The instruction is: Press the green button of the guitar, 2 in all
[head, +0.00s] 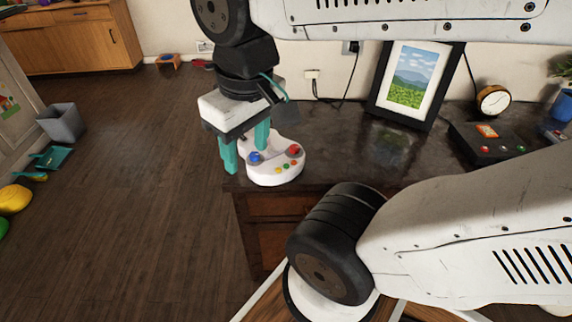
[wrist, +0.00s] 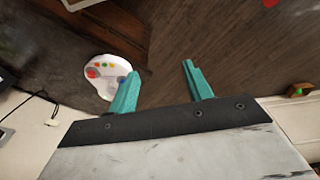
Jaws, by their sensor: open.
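The guitar (head: 270,174) is a white toy body lying on the left end of the dark desk top. It has a blue control (head: 256,158), a red control (head: 294,151) and a row of small coloured buttons near its front edge. The guitar also shows in the wrist view (wrist: 104,88), left of the fingers. My gripper (head: 246,160) is open and empty, its teal fingers pointing down at the guitar's left end. In the wrist view (wrist: 160,70) one finger overlaps the guitar's edge; the other is over the floor. Contact cannot be told.
The dark desk top (head: 340,155) is clear just right of the guitar. A framed picture (head: 408,85), a clock (head: 493,101) and a dark box with buttons (head: 495,145) stand farther right. The desk's left edge drops to open wooden floor (head: 150,200).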

